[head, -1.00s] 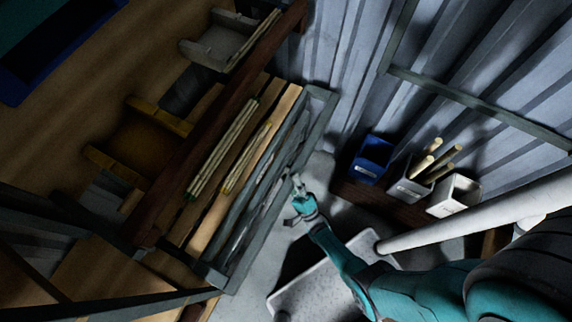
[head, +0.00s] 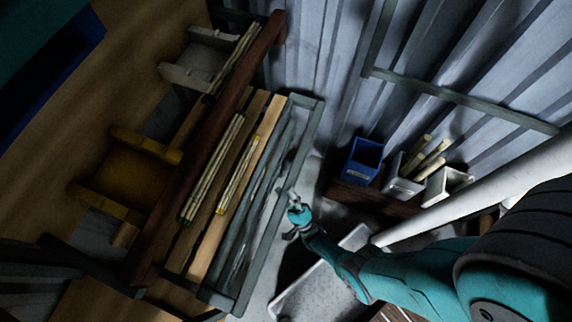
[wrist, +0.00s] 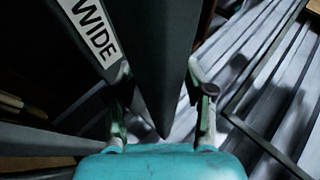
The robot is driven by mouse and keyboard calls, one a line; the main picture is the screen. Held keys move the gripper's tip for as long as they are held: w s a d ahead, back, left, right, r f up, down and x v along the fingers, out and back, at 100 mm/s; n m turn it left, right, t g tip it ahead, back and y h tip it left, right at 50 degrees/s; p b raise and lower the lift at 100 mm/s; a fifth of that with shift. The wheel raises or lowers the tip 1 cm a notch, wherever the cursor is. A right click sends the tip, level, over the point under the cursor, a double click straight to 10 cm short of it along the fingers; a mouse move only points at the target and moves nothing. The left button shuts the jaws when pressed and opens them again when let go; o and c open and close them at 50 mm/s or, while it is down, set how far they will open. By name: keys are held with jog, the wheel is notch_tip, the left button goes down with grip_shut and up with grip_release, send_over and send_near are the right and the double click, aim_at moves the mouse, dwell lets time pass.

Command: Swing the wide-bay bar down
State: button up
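A grey-green bar frame (head: 278,208) runs along the near edge of the rack in the head view, slanting from upper right to lower left. My teal gripper (head: 295,205) is close beside its outer rail, near mid-length. In the wrist view a white label reading WIDE (wrist: 95,30) sits on a grey bar at upper left. My gripper (wrist: 163,98) has its two fingers spread, with a dark tapering bar (wrist: 163,55) showing between them. Gaps show on both sides of it, and I cannot tell whether either finger touches it.
The rack holds bundled canes (head: 212,168) and a wooden rail (head: 205,150). A blue bin (head: 363,160), a grey bin (head: 402,185) with canes and a white bin (head: 447,185) stand right. A speckled tray (head: 315,290) lies below my arm. Corrugated wall closes the back.

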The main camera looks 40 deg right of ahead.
jog(key=shift+o, duration=0.6)
jog(key=shift+w+a, duration=0.1)
jog(key=shift+w, duration=0.2)
jog(key=shift+s, duration=0.2)
jog(key=shift+s+f, duration=0.4)
jog(key=shift+s, duration=0.1)
jog(key=s, duration=1.1)
jog(key=shift+s, duration=0.4)
